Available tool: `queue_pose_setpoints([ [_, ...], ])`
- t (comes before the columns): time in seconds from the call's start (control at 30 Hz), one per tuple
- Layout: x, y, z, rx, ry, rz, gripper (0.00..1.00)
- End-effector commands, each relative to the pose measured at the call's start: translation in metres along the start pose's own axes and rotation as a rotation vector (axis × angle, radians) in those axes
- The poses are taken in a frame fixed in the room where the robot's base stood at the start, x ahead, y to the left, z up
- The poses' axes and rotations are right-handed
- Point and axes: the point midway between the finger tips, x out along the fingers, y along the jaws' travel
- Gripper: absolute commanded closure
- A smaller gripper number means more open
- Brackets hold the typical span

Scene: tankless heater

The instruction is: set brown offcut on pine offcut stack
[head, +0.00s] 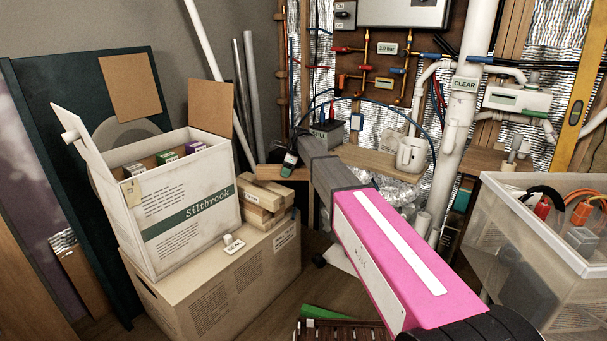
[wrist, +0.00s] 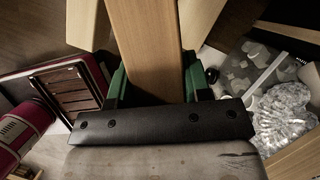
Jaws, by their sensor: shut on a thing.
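My gripper (wrist: 157,88) has green fingers shut on the brown offcut (wrist: 146,38), a flat brown wooden piece reaching forward from between them. In the head view my gripper (head: 291,159) is at the far end of my arm, and the brown offcut (head: 268,172) shows at its left, over the back of the pine offcut stack (head: 262,208). The stack is pale, labelled blocks on a cardboard box. In the wrist view pale pine pieces show on both sides of the offcut. I cannot tell whether the offcut touches the stack.
The large cardboard box (head: 218,292) bears the stack, a white Siltbrook carton (head: 185,205) left of it and a small white tag (head: 234,245). A clear bin of cables (head: 560,245) stands right. A shelf with a white mug (head: 411,154) and a white pipe (head: 462,120) are behind.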

Motion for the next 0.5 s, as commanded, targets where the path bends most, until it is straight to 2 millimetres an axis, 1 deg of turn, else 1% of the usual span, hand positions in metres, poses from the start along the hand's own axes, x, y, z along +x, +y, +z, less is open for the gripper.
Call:
queue_pose_setpoints([
  [0.03,0.009,-0.010,0.016,0.016,-0.001,-0.007,0.89],
  [0.2,0.033,-0.028,0.059,0.086,-0.007,-0.034,0.89],
  [0.4,0.060,-0.045,0.108,0.161,-0.016,-0.064,0.89],
  [0.5,0.071,-0.050,0.128,0.193,-0.020,-0.076,0.89],
])
